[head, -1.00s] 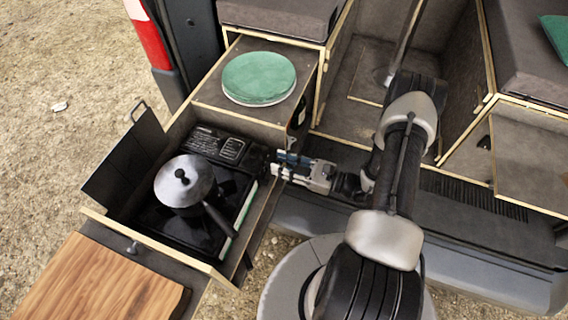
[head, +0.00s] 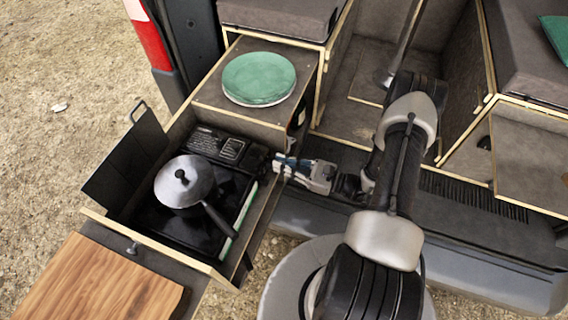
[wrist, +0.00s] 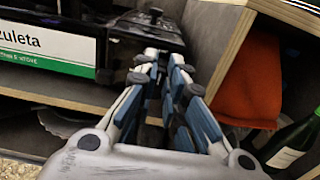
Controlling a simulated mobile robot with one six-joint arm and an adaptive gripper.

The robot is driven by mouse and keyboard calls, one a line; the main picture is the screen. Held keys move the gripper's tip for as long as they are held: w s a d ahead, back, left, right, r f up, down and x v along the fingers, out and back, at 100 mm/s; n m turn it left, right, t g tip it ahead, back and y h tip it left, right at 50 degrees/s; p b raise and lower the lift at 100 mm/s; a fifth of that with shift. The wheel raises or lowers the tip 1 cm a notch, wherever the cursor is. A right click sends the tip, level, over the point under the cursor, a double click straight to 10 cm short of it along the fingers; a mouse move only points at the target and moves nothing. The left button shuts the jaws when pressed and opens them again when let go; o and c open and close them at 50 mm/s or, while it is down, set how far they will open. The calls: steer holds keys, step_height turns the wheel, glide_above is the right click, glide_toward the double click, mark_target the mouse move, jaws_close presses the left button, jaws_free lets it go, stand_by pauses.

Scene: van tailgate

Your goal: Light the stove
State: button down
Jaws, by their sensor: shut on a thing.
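The black camping stove (head: 228,147) sits in the pull-out drawer, with a grey lidded pot (head: 184,182) on it, its handle pointing toward the near right. In the wrist view, the stove's front (wrist: 50,50) shows a white and green label at left and a black end section (wrist: 150,28) ahead of the fingers. My gripper (head: 281,163) is at the stove's right side near its control end. Its fingers are close together on the stove knob, which is mostly hidden between them. It also shows in the wrist view (wrist: 167,62). No flame is visible.
A green plate (head: 259,77) lies on the cabinet behind the stove. A wooden board (head: 95,285) is at the front left. The drawer's wooden edge (head: 165,246) borders the stove. In the wrist view, an orange cloth (wrist: 250,90) and a green bottle (wrist: 290,140) are at right.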

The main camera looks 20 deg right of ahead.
steer(key=shift+n, duration=0.3)
steer(key=n+b, duration=0.1)
steer(key=n, duration=0.3)
steer(key=n+b, duration=0.1)
steer(key=n, duration=0.3)
steer(key=s+a+f+n+b, duration=0.1)
steer(key=n, duration=0.3)
steer(key=shift+b, duration=0.4)
steer(key=n, duration=0.1)
steer(key=n+b, duration=0.1)
steer(key=n, duration=0.1)
steer(key=n+b, duration=0.1)
steer(key=n, duration=0.1)
steer(key=shift+f, duration=0.35)
steer(key=n, duration=0.6)
steer(key=shift+f+b, duration=0.3)
steer(key=shift+b, duration=0.1)
steer(key=shift+w+n, duration=0.1)
steer(key=shift+n, duration=0.2)
steer(key=c, duration=1.7)
jaws_free()
steer(key=shift+o, duration=0.2)
steer(key=shift+d, duration=0.1)
